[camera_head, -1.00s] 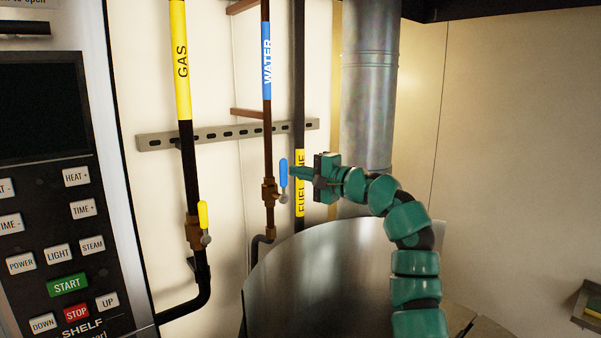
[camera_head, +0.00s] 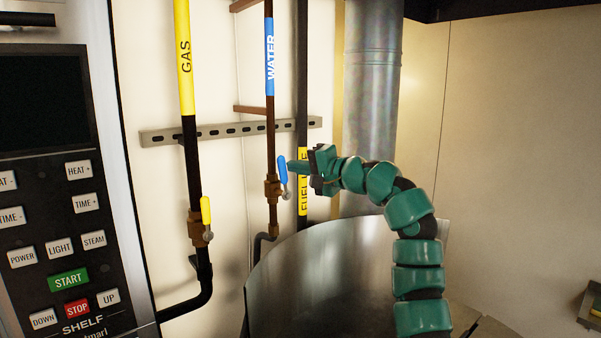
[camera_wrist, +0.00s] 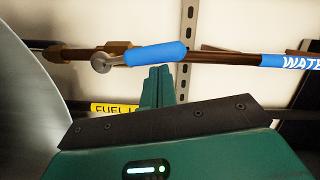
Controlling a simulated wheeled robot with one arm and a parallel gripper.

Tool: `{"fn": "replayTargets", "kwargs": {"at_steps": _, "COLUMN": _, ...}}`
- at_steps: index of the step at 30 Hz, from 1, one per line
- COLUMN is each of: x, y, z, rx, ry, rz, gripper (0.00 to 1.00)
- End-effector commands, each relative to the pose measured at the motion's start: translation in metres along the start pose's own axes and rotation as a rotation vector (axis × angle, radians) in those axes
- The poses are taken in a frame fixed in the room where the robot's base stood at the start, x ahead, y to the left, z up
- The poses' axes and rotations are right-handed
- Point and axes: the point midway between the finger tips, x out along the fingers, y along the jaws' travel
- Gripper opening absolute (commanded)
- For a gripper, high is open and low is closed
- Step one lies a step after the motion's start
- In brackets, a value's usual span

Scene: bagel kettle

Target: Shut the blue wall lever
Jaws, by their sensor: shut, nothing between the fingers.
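The blue lever (camera_head: 283,169) is on the valve of the water pipe and points up, tilted slightly to the left. In the wrist view the blue lever (camera_wrist: 156,54) lies nearly along the pipe, its pivot end at the left. My green gripper (camera_head: 298,168) is shut and empty, with its fingertips at the lever's right side. In the wrist view my fingertips (camera_wrist: 159,71) are just below the lever's middle, at or very near its surface. I cannot tell for sure whether they touch.
The gas pipe with a yellow lever (camera_head: 206,210) stands to the left. A fuel line with a yellow label (camera_head: 303,190) runs behind my fingers. A large metal kettle (camera_head: 330,285) is below. A control panel (camera_head: 70,220) fills the left side.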

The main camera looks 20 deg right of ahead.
Motion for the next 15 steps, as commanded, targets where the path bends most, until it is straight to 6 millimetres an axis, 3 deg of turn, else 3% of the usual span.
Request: {"fn": "replayTargets", "kwargs": {"at_steps": 15, "x": 0.010, "y": -0.003, "z": 0.037, "rx": -0.463, "ry": -0.002, "rz": 0.113, "gripper": 0.00}}
